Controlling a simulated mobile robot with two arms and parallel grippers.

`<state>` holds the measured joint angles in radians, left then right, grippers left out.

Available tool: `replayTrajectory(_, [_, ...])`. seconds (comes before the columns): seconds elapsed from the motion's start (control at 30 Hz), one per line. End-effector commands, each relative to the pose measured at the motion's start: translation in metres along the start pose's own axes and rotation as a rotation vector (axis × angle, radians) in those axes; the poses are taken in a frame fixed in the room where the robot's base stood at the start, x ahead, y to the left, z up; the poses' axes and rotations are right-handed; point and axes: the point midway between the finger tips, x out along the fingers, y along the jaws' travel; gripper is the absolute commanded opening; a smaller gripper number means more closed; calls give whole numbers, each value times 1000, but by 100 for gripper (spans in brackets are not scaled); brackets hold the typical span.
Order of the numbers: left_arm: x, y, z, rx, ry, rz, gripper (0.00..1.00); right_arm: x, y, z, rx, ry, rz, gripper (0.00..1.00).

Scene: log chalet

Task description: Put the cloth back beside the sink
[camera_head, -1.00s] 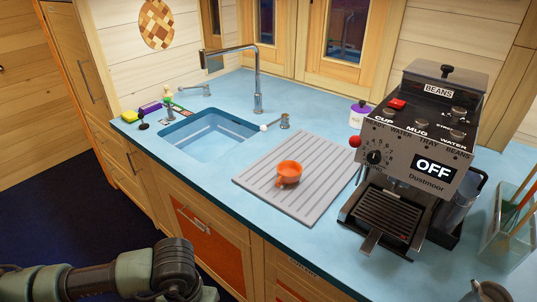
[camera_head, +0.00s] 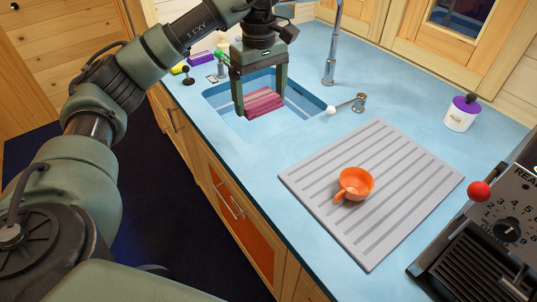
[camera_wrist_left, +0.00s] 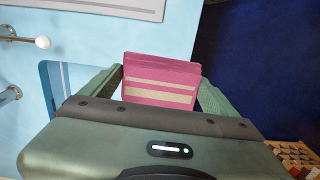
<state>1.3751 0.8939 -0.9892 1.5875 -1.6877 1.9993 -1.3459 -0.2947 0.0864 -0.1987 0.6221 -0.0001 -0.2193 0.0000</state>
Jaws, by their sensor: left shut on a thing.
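The cloth (camera_head: 263,103) is pink with pale stripes and looks folded. My left gripper (camera_head: 262,108) is shut on it and holds it over the sink (camera_head: 222,97), near its front edge, in the head view. In the left wrist view the cloth (camera_wrist_left: 160,80) sits between the two green fingers (camera_wrist_left: 160,88). The sink is a blue basin set in the blue counter (camera_head: 255,155). My arm and gripper hide part of the basin. How high the cloth is above the basin I cannot tell. My right gripper is not in view.
A grey ridged drainboard (camera_head: 400,190) with an orange cup (camera_head: 355,184) lies right of the sink. The tap (camera_head: 331,50) stands behind it. Small items, including a purple box (camera_head: 201,58), sit at the far left. A coffee machine (camera_head: 490,240) stands at right.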

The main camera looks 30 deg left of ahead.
Motion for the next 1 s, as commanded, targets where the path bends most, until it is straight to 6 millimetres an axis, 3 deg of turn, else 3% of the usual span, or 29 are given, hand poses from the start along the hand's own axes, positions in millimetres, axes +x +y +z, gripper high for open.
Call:
replayTrajectory(0.17, [18, 0, -1, -19, -4, -5, 52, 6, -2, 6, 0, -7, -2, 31])
replayTrajectory(0.43, [85, -1, 0, -17, -6, -6, 52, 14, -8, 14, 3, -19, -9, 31])
replayTrajectory(0.7, [139, -1, -2, -17, -1, -4, 52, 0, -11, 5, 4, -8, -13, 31])
replayTrajectory(1.0, [164, 0, -3, -18, -1, -4, 52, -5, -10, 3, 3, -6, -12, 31])
